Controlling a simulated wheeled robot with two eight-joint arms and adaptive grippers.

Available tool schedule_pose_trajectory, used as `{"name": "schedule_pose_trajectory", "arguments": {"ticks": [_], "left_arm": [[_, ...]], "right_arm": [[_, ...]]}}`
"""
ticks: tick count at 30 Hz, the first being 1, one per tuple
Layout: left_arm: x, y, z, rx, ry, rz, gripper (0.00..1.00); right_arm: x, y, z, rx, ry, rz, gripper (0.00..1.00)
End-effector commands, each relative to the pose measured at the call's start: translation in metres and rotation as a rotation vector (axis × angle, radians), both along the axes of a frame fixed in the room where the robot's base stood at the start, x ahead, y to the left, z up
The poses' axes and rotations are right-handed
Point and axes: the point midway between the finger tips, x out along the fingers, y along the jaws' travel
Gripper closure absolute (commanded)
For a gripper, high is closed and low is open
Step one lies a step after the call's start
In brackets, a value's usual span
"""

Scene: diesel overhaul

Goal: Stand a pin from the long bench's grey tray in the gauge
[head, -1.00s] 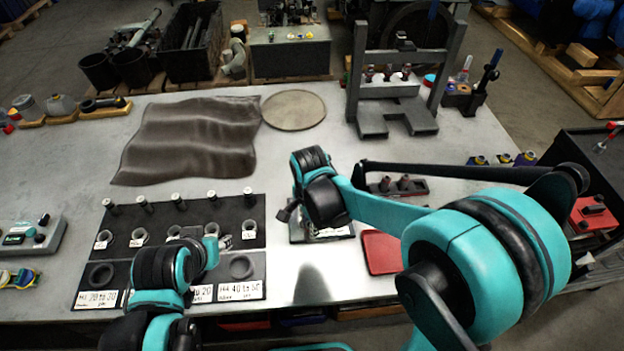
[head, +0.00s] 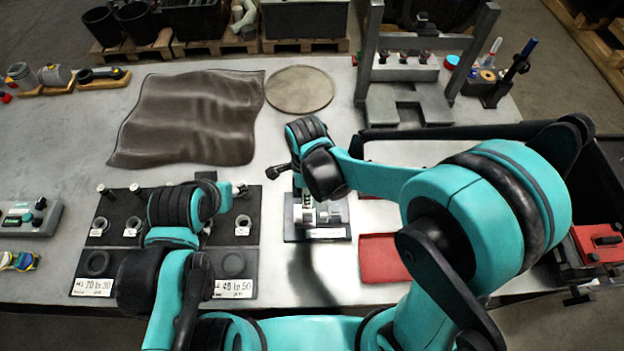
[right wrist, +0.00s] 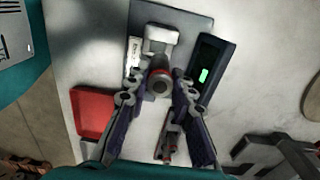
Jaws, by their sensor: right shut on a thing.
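The gauge (head: 335,234) stands on the bench in front of my right arm, a dark base plate with a pale metal body. It also shows in the right wrist view as a grey plate (right wrist: 190,20) with a pale block (right wrist: 160,38) and a dark unit with a green display (right wrist: 206,66). My right gripper (right wrist: 157,88) is shut on a pin (right wrist: 160,84), seen nearly end-on over or at the gauge. I cannot tell whether the pin touches the gauge. My left gripper (head: 226,186) is mostly hidden behind its own wrist, above the dark sorting board.
The dark sorting board (head: 180,262) with rings and labels lies at left. A red tray (head: 385,258) lies right of the gauge. A metal press frame (head: 405,112) stands behind. A crumpled dark mat (head: 190,120) and a round disc (head: 300,90) lie farther back.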

Motion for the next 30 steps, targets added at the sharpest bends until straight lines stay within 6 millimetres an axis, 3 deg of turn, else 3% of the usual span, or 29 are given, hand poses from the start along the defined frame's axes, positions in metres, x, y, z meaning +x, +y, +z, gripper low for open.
{"name": "schedule_pose_trajectory", "arguments": {"ticks": [19,30], "left_arm": [[0.000,0.000,-0.025,0.000,0.000,0.000,0.60],[0.000,0.000,-0.024,0.000,0.000,0.000,0.60]], "right_arm": [[0.000,0.000,-0.035,0.000,0.000,0.001,1.00],[0.000,0.000,-0.033,0.000,0.000,0.001,1.00]]}}
